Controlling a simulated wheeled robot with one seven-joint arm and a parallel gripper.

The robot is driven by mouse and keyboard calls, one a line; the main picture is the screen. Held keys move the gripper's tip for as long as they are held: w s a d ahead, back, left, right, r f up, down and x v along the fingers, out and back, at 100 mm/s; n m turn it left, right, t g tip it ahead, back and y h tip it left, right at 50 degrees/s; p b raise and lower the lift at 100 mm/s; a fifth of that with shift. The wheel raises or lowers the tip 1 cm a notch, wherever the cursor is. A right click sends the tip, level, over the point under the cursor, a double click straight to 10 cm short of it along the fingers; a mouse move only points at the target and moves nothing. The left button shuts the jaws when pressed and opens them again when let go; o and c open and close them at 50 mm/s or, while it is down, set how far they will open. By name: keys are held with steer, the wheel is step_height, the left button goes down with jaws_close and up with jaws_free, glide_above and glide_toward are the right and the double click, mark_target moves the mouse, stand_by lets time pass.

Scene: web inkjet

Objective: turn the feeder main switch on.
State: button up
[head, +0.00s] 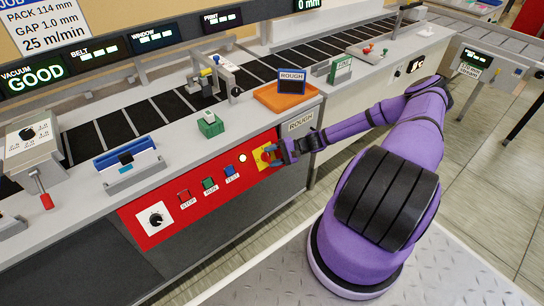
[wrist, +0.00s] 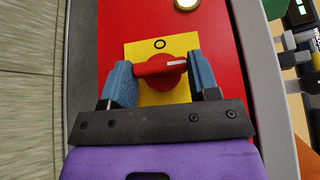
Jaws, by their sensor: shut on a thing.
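The feeder main switch (wrist: 160,68) is a red rotary knob on a yellow plate (wrist: 146,51), set in a red control panel. In the wrist view an O mark is on the plate above the knob. The knob's bar lies nearly level there, its white line at the right end, not pointing at the O. My gripper (wrist: 164,82) is shut on the knob, one blue finger at each end of the bar. The fingers hide parts of the plate and any mark there. In the head view my gripper (head: 278,152) covers part of the switch.
A lit round lamp (head: 243,158) sits beside the switch on the red panel (head: 150,232). Blue (head: 230,171), green (head: 208,183) and red (head: 183,196) buttons and a black dial (head: 155,219) follow leftward. An orange tray (head: 272,99) stands on the deck above.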

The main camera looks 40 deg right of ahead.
stand_by(0.3)
steer(key=o, duration=0.9)
steer(key=v, duration=1)
steer(key=shift+s+d, duration=0.2)
steer(key=shift+d, duration=0.15)
